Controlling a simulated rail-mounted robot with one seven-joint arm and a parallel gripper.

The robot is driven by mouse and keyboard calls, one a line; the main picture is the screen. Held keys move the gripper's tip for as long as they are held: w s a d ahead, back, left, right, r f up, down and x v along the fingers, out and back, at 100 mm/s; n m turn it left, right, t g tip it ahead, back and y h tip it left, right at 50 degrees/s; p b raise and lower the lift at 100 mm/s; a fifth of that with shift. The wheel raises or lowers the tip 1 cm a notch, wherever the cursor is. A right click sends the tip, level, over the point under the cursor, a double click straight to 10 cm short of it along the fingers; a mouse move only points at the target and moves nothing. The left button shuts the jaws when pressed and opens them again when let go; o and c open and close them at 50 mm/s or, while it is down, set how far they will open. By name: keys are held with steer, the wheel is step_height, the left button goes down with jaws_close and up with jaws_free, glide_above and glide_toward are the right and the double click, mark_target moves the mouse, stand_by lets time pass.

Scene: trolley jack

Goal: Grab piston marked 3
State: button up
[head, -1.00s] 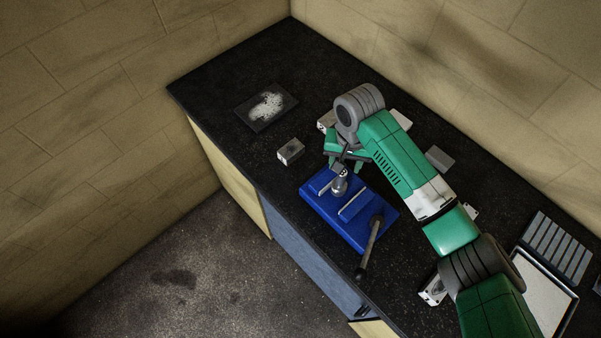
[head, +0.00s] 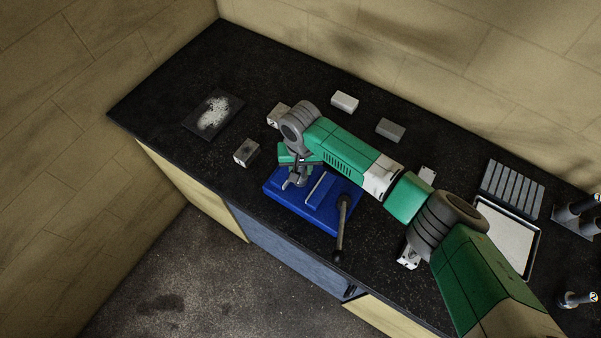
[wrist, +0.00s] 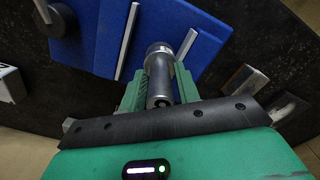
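A grey metal piston (wrist: 160,68) is at the blue jack plate (head: 322,212), near its left end; in the head view the piston (head: 297,181) is partly hidden by my gripper. My gripper (wrist: 162,90) has its green fingers on either side of the piston in the wrist view, very close to it. Whether both fingers press on it cannot be made out. No number is legible on this piston. Two other dark pistons stand at the right edge, one in a holder (head: 572,215) and one lower (head: 578,299); their marks are too small to read.
A long dark lever (head: 341,228) rises at the jack's right. Small blocks lie around it: one left (head: 246,152), one white (head: 344,101), one grey (head: 390,130). A dark plate (head: 213,115) lies far left. A tray (head: 535,240) and slatted rack (head: 513,187) are right.

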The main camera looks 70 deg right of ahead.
jaws_close()
step_height(320, 180, up, 10)
steer(key=shift+r, duration=0.1)
